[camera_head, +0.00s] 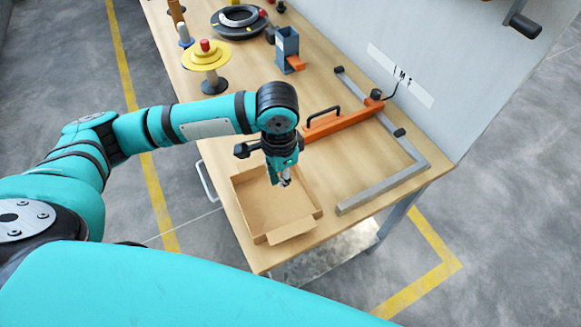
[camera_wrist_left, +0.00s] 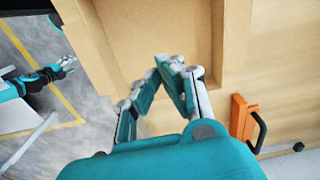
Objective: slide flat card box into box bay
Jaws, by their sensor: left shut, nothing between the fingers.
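The flat card box (camera_head: 270,206) lies on the wooden table near its front end. It is shallow and brown, with its top open and a flap at the near edge. In the left wrist view its bare floor (camera_wrist_left: 155,28) fills the upper middle. My left gripper (camera_head: 286,182) points down over the box, shut and empty; its fingertips (camera_wrist_left: 168,62) meet in the left wrist view. Whether it touches the box is unclear. A grey angled frame (camera_head: 395,180) lies right of the box, possibly the box bay. My right gripper (camera_wrist_left: 66,68) shows small, away from the table.
A pale wall panel (camera_head: 420,65) borders the table's right side.

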